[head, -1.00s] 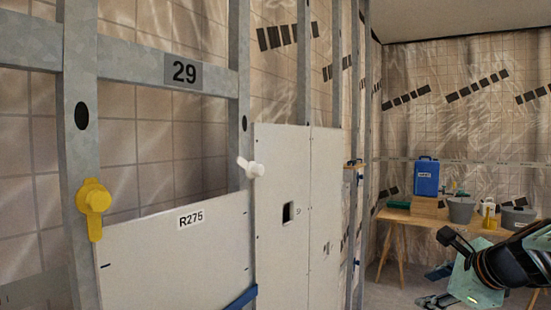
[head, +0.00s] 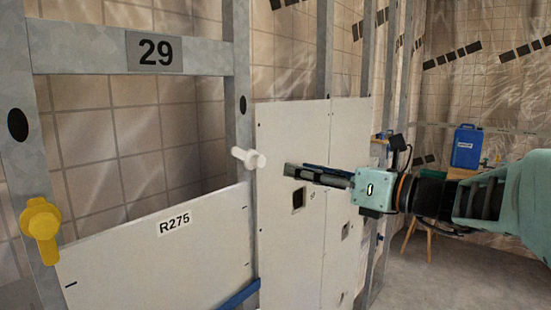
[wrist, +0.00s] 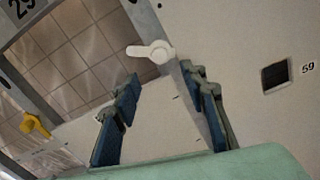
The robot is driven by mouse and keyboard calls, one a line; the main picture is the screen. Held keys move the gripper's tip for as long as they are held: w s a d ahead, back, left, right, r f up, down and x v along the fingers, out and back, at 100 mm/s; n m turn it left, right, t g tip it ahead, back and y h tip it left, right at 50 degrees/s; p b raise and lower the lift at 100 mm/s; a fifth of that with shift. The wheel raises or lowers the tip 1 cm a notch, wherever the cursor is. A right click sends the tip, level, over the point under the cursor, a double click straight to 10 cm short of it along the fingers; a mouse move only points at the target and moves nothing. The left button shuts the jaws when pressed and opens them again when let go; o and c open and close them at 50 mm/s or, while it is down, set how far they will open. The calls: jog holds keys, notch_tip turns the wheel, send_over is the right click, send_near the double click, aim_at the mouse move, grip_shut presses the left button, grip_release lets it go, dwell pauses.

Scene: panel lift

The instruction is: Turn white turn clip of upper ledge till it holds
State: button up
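The white turn clip (head: 249,158) is on the metal stud at the upper right corner of the R275 panel (head: 160,250), its lever pointing up and to the left in the head view. In the wrist view the white clip (wrist: 152,52) lies just beyond my fingertips, its lever pointing left. My gripper (head: 292,170) is to the right of the clip, apart from it, in front of the taller panel. In the wrist view my gripper (wrist: 160,85) has its two blue-padded fingers spread wide with nothing between them.
A yellow turn clip (head: 40,228) is on the left stud; it also shows in the wrist view (wrist: 34,125). A taller panel (head: 300,130) with a square cutout (head: 299,198) stands right of the clip. A blue bracket (head: 240,296) sits under the R275 panel.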

aim_at(262, 163)
jog(key=p+x, duration=0.1)
jog(key=x, duration=0.9)
jog(key=shift+c, duration=0.6)
jog(key=shift+f, duration=0.1)
grip_shut()
